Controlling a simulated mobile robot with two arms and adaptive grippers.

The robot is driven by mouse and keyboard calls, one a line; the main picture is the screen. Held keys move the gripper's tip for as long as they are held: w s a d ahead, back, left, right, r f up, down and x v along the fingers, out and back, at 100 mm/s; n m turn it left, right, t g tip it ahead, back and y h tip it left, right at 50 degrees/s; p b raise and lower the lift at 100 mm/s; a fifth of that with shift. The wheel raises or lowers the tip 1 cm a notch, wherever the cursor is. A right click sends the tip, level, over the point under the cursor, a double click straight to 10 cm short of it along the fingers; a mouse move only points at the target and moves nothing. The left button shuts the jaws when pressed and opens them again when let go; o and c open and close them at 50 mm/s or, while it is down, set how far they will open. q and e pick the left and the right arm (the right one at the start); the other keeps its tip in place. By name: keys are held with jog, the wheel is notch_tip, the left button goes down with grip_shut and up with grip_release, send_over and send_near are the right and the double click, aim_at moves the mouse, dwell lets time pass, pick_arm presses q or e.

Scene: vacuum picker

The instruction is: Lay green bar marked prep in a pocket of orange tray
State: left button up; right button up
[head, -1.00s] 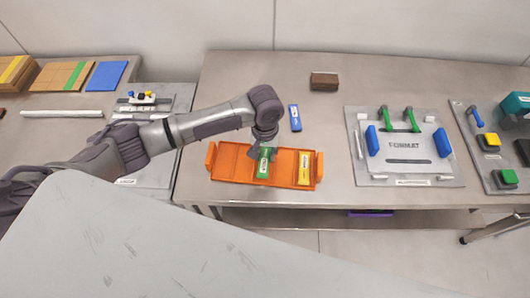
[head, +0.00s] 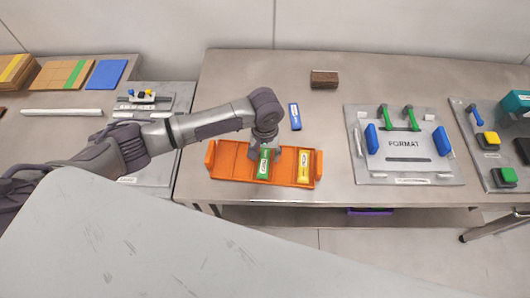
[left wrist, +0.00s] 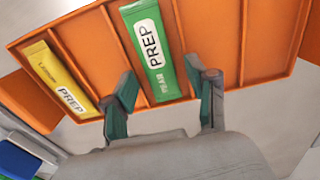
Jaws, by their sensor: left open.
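The green bar (head: 263,164) marked PREP lies in a middle pocket of the orange tray (head: 228,161). In the left wrist view the green bar (left wrist: 154,50) lies flat between the tray's dividers, its label facing up. The orange tray (left wrist: 90,38) also holds a yellow bar (left wrist: 60,80) marked PREP in its end pocket; that yellow bar (head: 304,167) is at the right in the head view. My left gripper (left wrist: 165,92) is open, its fingers apart on either side of the green bar's near end and not closed on it. My right gripper is not in view.
A blue bar (head: 295,117) lies on the table behind the tray, with a brown block (head: 324,78) farther back. A FORMAT plate (head: 405,160) with green and blue clamps stands to the right. Table between them is clear.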

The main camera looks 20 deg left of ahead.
aim_at(265, 157)
pick_arm(q)
notch_tip(265, 157, up, 12)
jog(key=shift+b, duration=0.4)
dwell(0.5)
